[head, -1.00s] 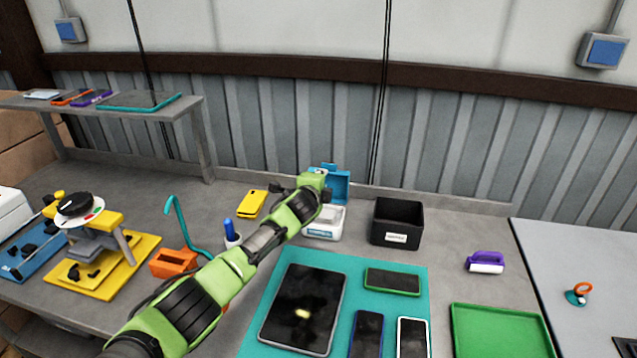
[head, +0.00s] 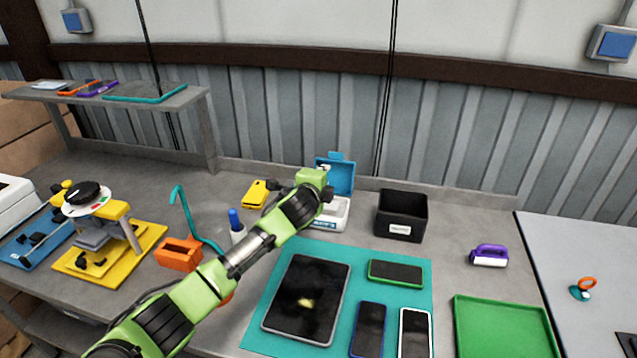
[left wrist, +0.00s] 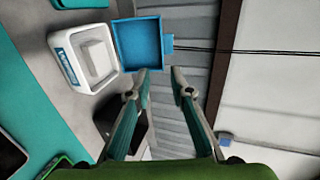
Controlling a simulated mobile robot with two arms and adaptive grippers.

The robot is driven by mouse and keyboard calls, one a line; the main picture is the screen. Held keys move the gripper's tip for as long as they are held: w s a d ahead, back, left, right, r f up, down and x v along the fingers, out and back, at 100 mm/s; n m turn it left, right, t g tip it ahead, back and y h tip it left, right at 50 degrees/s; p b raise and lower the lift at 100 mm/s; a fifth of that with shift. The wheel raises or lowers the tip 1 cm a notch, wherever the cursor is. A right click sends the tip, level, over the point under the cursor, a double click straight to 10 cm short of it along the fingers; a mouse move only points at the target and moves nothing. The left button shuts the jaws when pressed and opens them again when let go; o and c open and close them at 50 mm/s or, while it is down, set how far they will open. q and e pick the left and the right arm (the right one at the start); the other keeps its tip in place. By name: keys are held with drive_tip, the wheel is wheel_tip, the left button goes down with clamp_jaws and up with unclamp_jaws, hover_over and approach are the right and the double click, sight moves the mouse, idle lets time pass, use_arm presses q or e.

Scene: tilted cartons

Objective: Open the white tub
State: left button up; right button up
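The white tub (head: 332,214) stands on the bench with its blue lid (head: 340,176) swung up and back, so it is open. In the left wrist view the tub (left wrist: 90,57) shows a pale, raised inside and a blue label, and the lid (left wrist: 138,44) stands out from one side. My left gripper (left wrist: 161,74) is open, its two fingers apart with nothing between them, and the tips appear just beside the lid's edge. In the head view my left gripper (head: 320,180) partly covers the tub and lid. My right gripper is not in view.
A black bin (head: 401,216) stands right of the tub. A teal mat (head: 258,325) with a tablet and phones lies in front, beside a green tray (head: 505,330). A yellow case (head: 255,193) and a blue-capped bottle (head: 236,225) are to the left. A corrugated wall rises behind.

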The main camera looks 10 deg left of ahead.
use_arm(q)
drive_tip(key=shift+v, duration=2.95)
